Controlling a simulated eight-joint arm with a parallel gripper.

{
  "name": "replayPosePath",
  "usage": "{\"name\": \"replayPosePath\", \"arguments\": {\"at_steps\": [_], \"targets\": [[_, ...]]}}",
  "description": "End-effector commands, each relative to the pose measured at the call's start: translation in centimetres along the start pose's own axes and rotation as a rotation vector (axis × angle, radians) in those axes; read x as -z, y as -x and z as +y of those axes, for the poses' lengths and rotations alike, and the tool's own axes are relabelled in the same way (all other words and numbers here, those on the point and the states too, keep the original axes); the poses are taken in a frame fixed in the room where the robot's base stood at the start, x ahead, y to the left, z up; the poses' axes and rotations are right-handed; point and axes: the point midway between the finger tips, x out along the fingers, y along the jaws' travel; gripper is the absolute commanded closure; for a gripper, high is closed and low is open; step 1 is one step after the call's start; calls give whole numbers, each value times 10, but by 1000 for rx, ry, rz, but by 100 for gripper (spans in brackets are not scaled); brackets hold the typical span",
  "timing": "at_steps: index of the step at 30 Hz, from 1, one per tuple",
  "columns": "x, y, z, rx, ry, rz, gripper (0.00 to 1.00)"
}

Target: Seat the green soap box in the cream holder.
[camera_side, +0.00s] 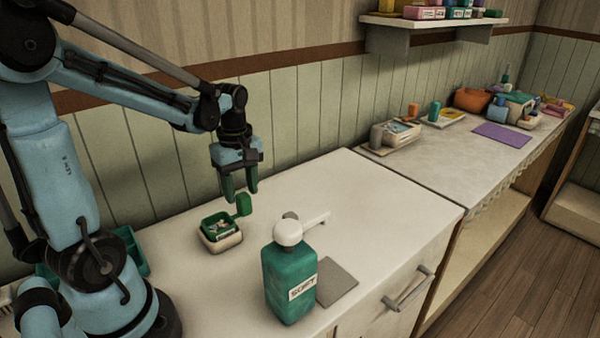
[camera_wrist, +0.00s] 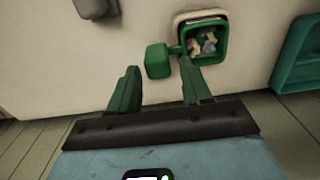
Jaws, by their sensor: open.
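The green soap box (camera_side: 214,222) sits in the cream holder (camera_side: 222,243) on the counter, with small multicoloured items inside. I cannot tell whether it is fully down. A green block (camera_side: 244,204) sticks out from its side; in the wrist view this block (camera_wrist: 158,61) joins the box (camera_wrist: 187,56) by a short stem. The cream holder's rim (camera_wrist: 198,15) shows along the box's far edge there. My gripper (camera_side: 240,193) is open and empty, its green fingers just above the block. In the wrist view the fingertips (camera_wrist: 158,70) stand apart on either side of the block.
A teal pump bottle (camera_side: 288,284) with a white head stands to the right, nearer the camera, beside a grey mat (camera_side: 337,282). A teal bin (camera_wrist: 299,62) lies right of the holder in the wrist view.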

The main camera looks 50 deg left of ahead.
Motion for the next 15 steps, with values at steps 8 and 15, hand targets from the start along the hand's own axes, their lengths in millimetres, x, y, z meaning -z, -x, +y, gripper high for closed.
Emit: {"name": "replayPosePath", "arguments": {"at_steps": [8,15], "targets": [[0,8,-2,0,0,0,52],[0,14,-3,0,0,0,52]]}}
